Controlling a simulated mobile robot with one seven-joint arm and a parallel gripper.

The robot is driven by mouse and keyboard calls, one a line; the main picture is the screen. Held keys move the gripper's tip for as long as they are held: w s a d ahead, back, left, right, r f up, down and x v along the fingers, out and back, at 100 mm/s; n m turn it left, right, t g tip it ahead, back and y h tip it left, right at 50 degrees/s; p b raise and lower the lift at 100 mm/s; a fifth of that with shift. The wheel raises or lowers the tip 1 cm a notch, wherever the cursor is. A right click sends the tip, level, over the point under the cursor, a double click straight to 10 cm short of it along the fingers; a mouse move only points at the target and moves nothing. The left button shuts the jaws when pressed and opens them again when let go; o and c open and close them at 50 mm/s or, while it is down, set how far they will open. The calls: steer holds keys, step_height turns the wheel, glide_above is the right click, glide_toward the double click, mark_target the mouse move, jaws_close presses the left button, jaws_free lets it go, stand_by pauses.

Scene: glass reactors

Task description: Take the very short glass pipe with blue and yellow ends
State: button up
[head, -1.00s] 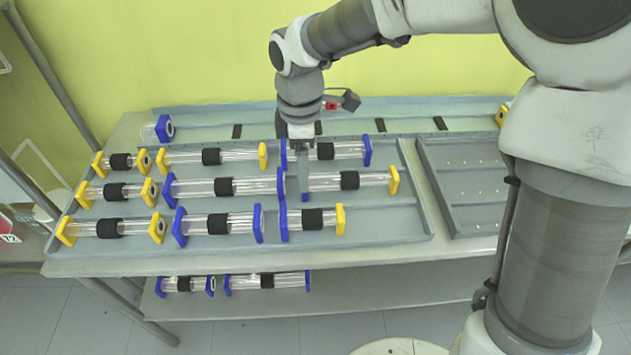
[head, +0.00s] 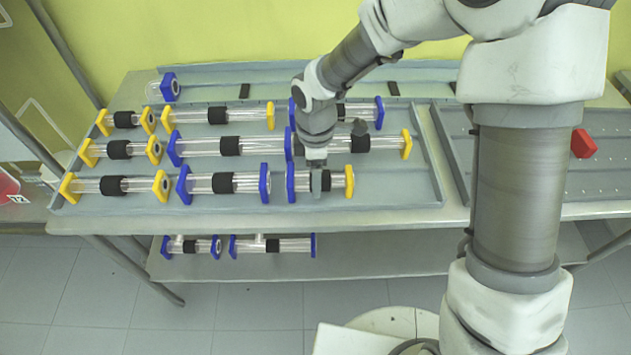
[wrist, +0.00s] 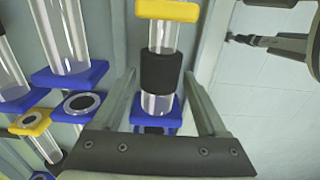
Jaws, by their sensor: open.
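The very short glass pipe (head: 349,181) lies in the front row of the tray, at its right end. It has a blue left end, a yellow right end and a black band in the middle. In the head view my gripper (head: 318,186) is over this pipe and hides part of its middle. In the wrist view the pipe (wrist: 167,12) runs between the two open fingers of my gripper (wrist: 160,78), with the black band between them and the blue end nearer the palm. The fingers are not closed on it.
A longer blue-and-yellow pipe (head: 406,144) lies just behind, and a blue-ended pipe (head: 265,183) lies to the left. Several other pipes fill the grey tray (head: 400,205). An emptier tray with a red piece (head: 583,143) is at right. A lower shelf (head: 350,262) holds two pipes.

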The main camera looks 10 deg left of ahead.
steer(key=shift+f, duration=0.95)
steer(key=shift+c, duration=0.2)
jaws_close()
steer(key=shift+r, duration=0.15)
